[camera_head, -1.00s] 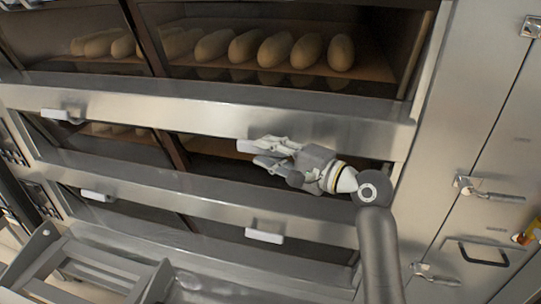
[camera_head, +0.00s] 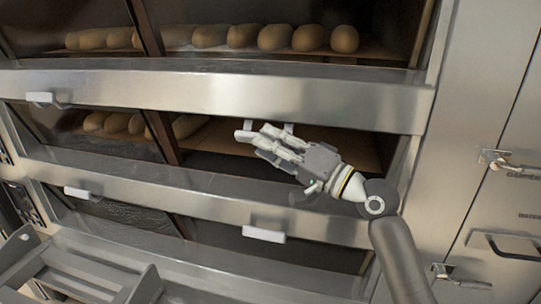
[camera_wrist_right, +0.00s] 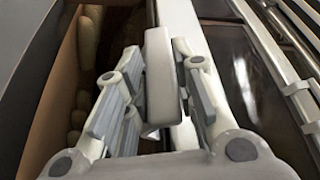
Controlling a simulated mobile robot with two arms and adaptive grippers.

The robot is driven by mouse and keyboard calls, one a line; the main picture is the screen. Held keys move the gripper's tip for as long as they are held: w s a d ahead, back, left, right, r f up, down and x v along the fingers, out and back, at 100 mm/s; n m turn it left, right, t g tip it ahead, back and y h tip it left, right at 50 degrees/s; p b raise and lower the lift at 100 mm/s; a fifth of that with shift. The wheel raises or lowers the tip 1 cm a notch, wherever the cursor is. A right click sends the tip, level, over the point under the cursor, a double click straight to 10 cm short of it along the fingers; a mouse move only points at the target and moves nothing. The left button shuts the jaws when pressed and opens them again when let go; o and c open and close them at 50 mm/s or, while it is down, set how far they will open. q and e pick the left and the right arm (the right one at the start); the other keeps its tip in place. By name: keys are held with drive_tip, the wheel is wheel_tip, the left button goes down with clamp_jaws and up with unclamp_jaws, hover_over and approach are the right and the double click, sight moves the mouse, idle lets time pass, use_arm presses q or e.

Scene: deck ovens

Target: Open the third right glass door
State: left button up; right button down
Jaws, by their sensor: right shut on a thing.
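My right gripper (camera_head: 262,136) is at the right glass door of the middle visible deck. It is shut on that door's white handle (camera_wrist_right: 162,75), which sits between the two fingers in the right wrist view. In the head view the gripper covers most of the handle and part of the door. A brown baking surface (camera_head: 225,138) shows behind the gripper, and the right wrist view shows loaves (camera_wrist_right: 88,45) inside, left of the handle. How far the door stands open is hard to tell. My left gripper is out of view.
Loaves (camera_head: 275,38) lie in the deck above. The lower deck's right door has a white handle (camera_head: 264,234). Left doors carry similar handles (camera_head: 42,98). A metal rack-like frame (camera_head: 75,278) stands at lower left. Steel panels with latches (camera_head: 510,160) are on the right.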

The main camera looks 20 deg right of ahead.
drive_tip(key=shift+f+n+b, duration=0.3)
drive_tip(key=shift+b, duration=0.1)
drive_tip(key=c, duration=1.5)
unclamp_jaws()
drive_tip(key=shift+w+d+r, duration=0.1)
drive_tip(key=shift+v, duration=6)
drive_tip(key=shift+w+d, duration=0.1)
